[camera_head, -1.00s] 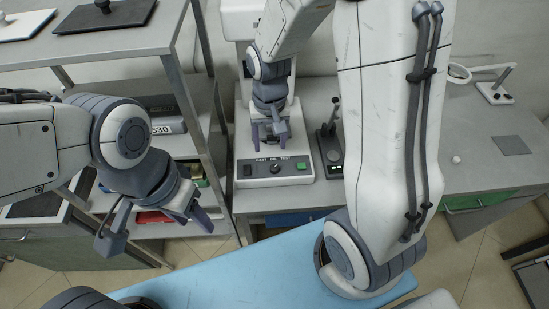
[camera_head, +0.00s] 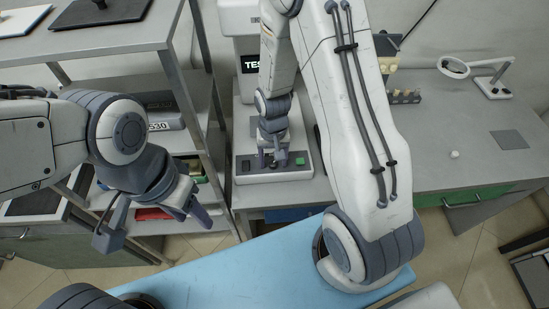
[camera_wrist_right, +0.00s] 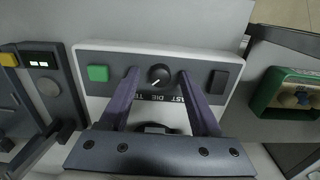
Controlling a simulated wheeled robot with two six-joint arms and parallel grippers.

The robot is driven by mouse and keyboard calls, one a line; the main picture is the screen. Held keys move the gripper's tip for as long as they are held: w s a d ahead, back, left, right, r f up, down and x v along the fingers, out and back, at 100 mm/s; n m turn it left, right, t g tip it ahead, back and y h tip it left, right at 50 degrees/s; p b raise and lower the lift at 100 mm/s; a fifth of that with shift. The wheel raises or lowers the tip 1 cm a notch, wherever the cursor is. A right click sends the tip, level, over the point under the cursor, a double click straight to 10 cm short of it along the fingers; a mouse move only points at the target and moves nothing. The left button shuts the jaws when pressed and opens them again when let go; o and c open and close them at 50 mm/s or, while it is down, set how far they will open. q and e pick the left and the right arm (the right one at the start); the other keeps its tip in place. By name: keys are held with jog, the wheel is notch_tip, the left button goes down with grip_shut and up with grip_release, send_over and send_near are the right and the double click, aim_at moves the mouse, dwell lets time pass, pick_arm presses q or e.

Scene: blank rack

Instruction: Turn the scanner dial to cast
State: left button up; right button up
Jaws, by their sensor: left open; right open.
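The scanner (camera_head: 305,173) stands on the bench, with a green button and a black switch on its front panel. Its dial (camera_wrist_right: 160,76) is a small black knob with a white mark pointing to the lower left in the right wrist view, toward the partly covered label that begins with T. The CAST label (camera_wrist_right: 183,108) is on the other side, partly covered by a finger. The scanner's screen (camera_head: 252,65) shows "TES", the rest hidden by my arm. My right gripper (camera_head: 273,160) is open, its fingers on either side of the dial; contact cannot be told. My left gripper (camera_head: 155,226) is open and empty, away from the scanner.
A green button (camera_wrist_right: 97,73) and black switch (camera_wrist_right: 219,82) flank the dial. A metal shelf rack (camera_head: 165,80) stands left of the scanner. A magnifier (camera_head: 455,68) stands on the bench at right. Bench space right of my right arm is largely clear.

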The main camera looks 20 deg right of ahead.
grip_shut()
jog(key=shift+d, duration=0.2)
jog(key=shift+a, duration=0.15)
jog(key=shift+n, duration=1.9)
jog(key=n, duration=0.5)
jog(key=shift+p, duration=0.4)
jog(key=n, duration=0.5)
jog(key=shift+n, duration=2.1)
